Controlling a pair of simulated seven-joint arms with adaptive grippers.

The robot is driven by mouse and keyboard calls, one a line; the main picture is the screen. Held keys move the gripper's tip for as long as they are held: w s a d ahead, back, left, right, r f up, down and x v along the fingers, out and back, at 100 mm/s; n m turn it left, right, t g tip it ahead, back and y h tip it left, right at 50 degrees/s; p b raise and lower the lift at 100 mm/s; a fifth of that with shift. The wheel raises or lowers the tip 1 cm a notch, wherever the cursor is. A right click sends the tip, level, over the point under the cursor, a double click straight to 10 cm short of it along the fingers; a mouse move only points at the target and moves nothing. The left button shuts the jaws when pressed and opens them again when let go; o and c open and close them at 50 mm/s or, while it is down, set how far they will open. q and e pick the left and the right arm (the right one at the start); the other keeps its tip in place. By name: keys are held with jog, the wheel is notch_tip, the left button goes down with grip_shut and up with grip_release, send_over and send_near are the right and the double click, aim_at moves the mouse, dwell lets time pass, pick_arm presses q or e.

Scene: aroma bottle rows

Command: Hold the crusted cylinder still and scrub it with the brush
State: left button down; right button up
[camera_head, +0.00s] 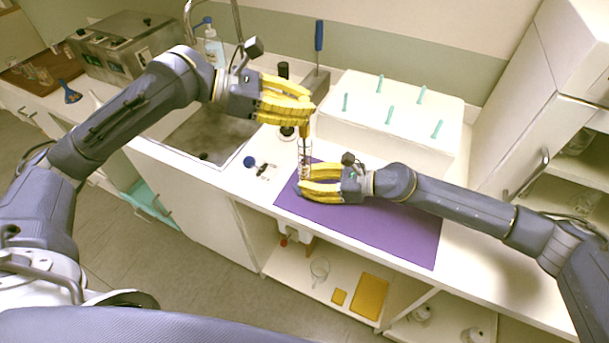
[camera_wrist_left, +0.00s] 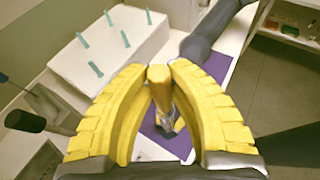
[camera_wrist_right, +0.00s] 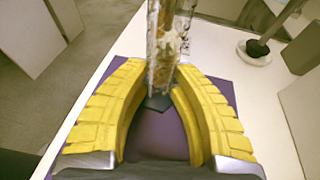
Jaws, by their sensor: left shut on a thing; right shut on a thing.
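The crusted cylinder (camera_head: 304,158) is a clear glass tube with brown and whitish crust. It stands upright at the left end of the purple mat (camera_head: 390,218). My right gripper (camera_head: 302,187) is shut on its lower part; the right wrist view shows the cylinder (camera_wrist_right: 165,45) between the yellow fingertips. My left gripper (camera_head: 308,108) is above, shut on the brush (camera_wrist_left: 159,76), whose tan handle shows between its fingers. The brush (camera_head: 304,131) points down to the cylinder's mouth. Whether its bristles are inside is hard to tell.
A white drying block (camera_head: 390,115) with several teal pegs stands behind the mat. A sink (camera_head: 205,140) lies to the left, with small items (camera_head: 262,167) on the counter between. The counter's front edge is close to the mat.

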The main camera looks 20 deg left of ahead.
dwell(0.4)
pick_arm(q)
jog(key=shift+r, duration=2.2)
notch_tip(320, 180, up, 9)
dwell(0.3)
dwell(0.4)
jog(key=shift+r, duration=2.95)
pick_arm(e)
jog(key=o, duration=0.9)
